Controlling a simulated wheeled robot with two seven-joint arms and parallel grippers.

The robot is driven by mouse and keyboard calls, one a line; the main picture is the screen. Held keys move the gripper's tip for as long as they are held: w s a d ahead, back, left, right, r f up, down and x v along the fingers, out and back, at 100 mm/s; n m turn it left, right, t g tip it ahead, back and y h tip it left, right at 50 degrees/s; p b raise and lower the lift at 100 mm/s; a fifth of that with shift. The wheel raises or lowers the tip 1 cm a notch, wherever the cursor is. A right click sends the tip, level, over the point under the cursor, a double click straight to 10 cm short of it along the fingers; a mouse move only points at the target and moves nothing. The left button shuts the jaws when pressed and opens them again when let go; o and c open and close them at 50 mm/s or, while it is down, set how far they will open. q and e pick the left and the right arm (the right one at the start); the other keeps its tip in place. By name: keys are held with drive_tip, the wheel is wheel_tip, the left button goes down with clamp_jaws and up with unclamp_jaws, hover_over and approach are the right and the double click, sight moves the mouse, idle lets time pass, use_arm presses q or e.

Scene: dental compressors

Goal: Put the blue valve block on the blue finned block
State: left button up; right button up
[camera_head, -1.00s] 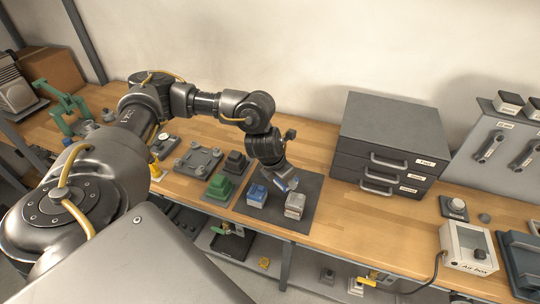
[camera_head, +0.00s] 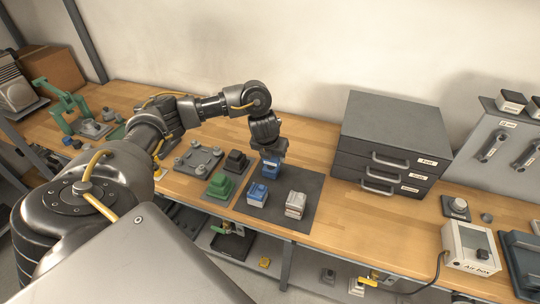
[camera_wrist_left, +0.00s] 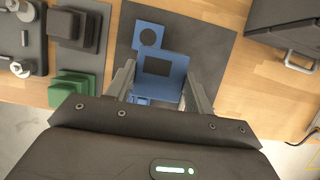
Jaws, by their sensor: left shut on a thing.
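My left gripper (camera_head: 271,160) is shut on the blue valve block (camera_head: 271,170), near the back of the dark mat. In the left wrist view the blue valve block (camera_wrist_left: 175,66) shows between the fingers, with a square dark opening. The blue finned block (camera_head: 257,195) sits on the mat, in front of and slightly left of the held block. In the left wrist view a bit of lower blue, likely the finned block (camera_wrist_left: 140,99), shows by the left finger. The blocks look apart; I cannot tell the exact height gap. My right gripper is not in view.
A pale grey block (camera_head: 296,204) stands on the dark mat (camera_head: 279,222), right of the finned block. A green block (camera_head: 219,187) and a black block (camera_head: 236,162) stand to the left. A grey drawer cabinet (camera_head: 385,140) stands to the right.

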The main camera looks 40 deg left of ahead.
use_arm(q)
drive_tip(key=b, duration=0.4)
hover_over(270, 168)
drive_tip(key=f, duration=0.5)
drive_tip(key=shift+s+d+f, duration=0.15)
drive_tip(key=shift+d+f, duration=0.25)
drive_tip(key=shift+w+a+f, duration=0.1)
drive_tip(key=shift+w+a, duration=0.1)
drive_tip(key=shift+a, duration=0.1)
wheel_tip(270, 168, down, 2)
drive_tip(key=shift+f+b, duration=0.1)
drive_tip(key=shift+b, duration=0.4)
drive_tip(key=shift+w+a+f, duration=0.1)
drive_tip(key=shift+a+f, duration=0.05)
drive_tip(key=shift+f, duration=0.5)
drive_tip(key=o, duration=1.1)
drive_tip(key=shift+f, duration=0.1)
